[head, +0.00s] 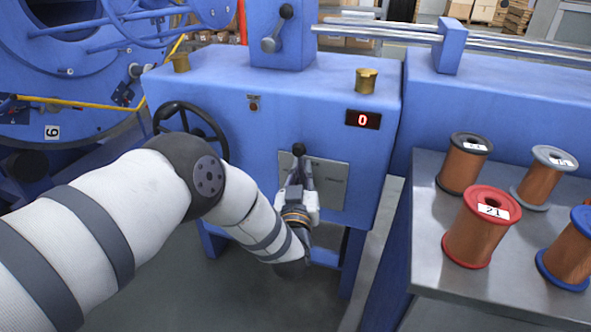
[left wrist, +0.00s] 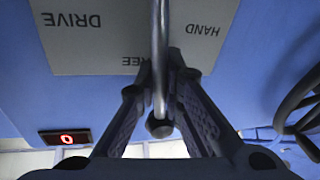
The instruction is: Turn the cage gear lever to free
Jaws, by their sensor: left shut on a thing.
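The cage gear lever is a metal rod with a dark ball knob (head: 298,149) on the grey plate (head: 328,182) of the blue cabinet's front. In the left wrist view, which is upside down, the rod (left wrist: 160,45) runs between my fingers to the knob (left wrist: 159,127). The plate (left wrist: 100,38) reads DRIVE, FREE and HAND there. The rod crosses the start of FREE and hides its first letter. My left gripper (head: 300,178) is shut on the lever from the front; its fingers (left wrist: 160,85) stand on both sides of the rod. My right gripper is not in view.
A black handwheel (head: 191,128) is left of the plate. A red display (head: 362,119) reads 0. Another lever (head: 270,43) is on the post above. A metal table (head: 450,285) with copper spools, including a red one (head: 481,226), stands at the right.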

